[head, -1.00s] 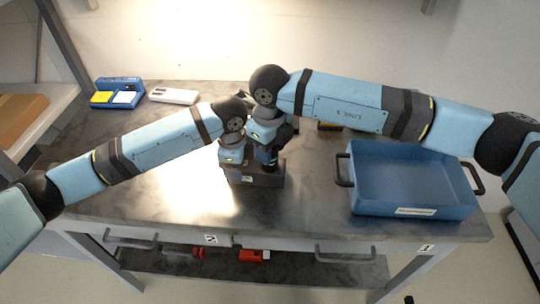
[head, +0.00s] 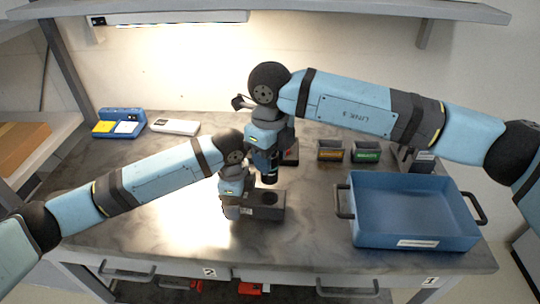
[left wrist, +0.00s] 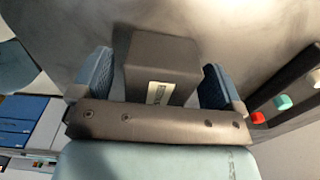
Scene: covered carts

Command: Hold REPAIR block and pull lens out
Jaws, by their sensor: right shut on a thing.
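The dark grey block (head: 277,212) stands on the table at the centre, with a round hole in its top. A dark cylinder, apparently the lens (head: 269,179), hangs just above the hole, clear of the block. My right gripper (head: 267,167) is shut on it from above. My left gripper (head: 236,208) is low at the block's left end. In the left wrist view its two blue fingers (left wrist: 157,82) stand on either side of the block (left wrist: 160,62), which carries a small pale label. I cannot tell whether both fingers press on it.
A blue tray (head: 359,238) stands at the right. Bins with orange (head: 331,152) and green (head: 367,152) labels stand behind it. A blue device (head: 122,117) and a white device (head: 175,126) lie at back left. The front left tabletop is clear.

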